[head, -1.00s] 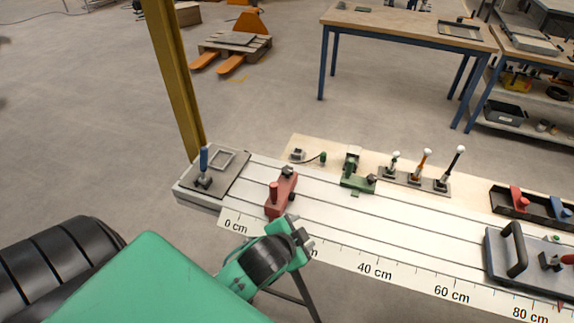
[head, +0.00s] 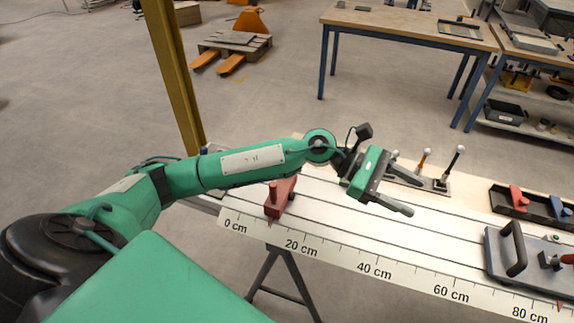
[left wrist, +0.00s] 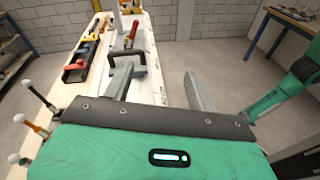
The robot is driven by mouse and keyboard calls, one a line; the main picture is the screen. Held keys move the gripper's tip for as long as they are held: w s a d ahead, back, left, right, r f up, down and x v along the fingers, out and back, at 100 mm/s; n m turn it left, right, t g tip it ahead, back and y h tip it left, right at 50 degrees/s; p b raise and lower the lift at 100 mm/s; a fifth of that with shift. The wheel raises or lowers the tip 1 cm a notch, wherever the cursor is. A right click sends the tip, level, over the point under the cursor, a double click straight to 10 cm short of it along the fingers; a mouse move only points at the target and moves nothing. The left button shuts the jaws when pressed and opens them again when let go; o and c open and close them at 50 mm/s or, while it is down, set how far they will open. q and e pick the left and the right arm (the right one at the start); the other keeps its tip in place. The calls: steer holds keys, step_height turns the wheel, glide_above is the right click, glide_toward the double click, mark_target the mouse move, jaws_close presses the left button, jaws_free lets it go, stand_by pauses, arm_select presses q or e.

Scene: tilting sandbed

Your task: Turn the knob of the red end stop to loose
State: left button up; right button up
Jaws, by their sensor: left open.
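The red end stop (head: 281,197) sits on the white slotted bed near the 10 to 20 cm marks in the head view. The knob's setting is too small to tell. My left gripper (head: 392,204) is over the bed to the right of the stop, apart from it, with its fingers pointing right. In the left wrist view it is open and empty (left wrist: 162,80). The end stop is not seen in that view. My right gripper is not in view.
A grey plate with a handle (head: 515,250) lies at the bed's right end. A tray with red and blue parts (head: 530,203) is behind it. A yellow post (head: 170,75) rises at the left.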

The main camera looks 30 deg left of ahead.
arm_select(q)
steer(key=w+a+f+m+g+y, duration=0.1)
steer(key=w+a+m+y, duration=0.25)
steer(key=a+y, duration=0.85)
steer(key=w+a+f+m+g+y, duration=0.1)
steer(key=w+a+f+m+y, duration=0.2)
steer(key=a, duration=1.7)
steer(key=shift+m+y, duration=0.35)
steer(key=shift+y, duration=0.05)
step_height(320, 180, down, 11)
steer(key=p, duration=0.4)
steer(key=shift+s+f, duration=0.15)
steer(key=shift+f, duration=0.4)
